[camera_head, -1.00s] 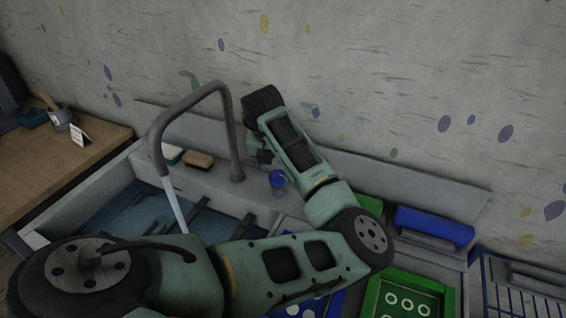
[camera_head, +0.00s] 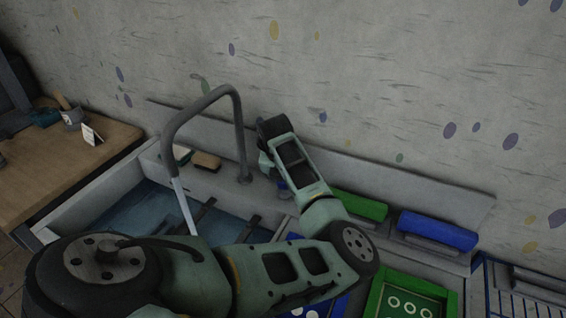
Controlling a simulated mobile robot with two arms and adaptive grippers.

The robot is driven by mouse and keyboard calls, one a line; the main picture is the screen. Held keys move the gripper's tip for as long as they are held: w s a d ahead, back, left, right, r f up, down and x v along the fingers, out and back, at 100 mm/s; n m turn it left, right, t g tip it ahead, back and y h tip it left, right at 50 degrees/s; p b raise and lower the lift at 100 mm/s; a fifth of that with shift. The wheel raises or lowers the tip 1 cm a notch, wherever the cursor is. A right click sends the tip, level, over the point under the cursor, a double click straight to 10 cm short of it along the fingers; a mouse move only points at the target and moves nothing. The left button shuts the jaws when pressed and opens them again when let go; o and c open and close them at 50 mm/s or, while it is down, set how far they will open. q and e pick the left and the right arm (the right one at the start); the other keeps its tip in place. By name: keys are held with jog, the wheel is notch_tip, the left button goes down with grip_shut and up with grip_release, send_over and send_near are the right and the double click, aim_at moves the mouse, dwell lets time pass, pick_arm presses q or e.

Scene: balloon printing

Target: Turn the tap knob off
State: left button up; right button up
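The grey gooseneck tap (camera_head: 240,130) stands at the back of the sink. A pale stream of water (camera_head: 184,207) runs from its spout into the basin. The blue tap knob (camera_head: 283,184) is right of the tap's base and is mostly hidden behind my arm. My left arm comes in from the lower left and bends back towards the knob. Only a small part of my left gripper (camera_head: 266,164) shows, close to the knob; its fingers are hidden, so I cannot tell whether they touch it or are open. My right gripper is out of view.
The sink basin (camera_head: 135,212) holds water. Two sponges (camera_head: 205,161) lie on the back ledge left of the tap. A green block (camera_head: 358,205) and a blue block (camera_head: 437,231) sit right of my arm. A wooden counter (camera_head: 60,165) is at left.

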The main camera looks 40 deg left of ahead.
pick_arm(q)
jog(key=c, duration=0.8)
jog(key=shift+c, duration=0.2)
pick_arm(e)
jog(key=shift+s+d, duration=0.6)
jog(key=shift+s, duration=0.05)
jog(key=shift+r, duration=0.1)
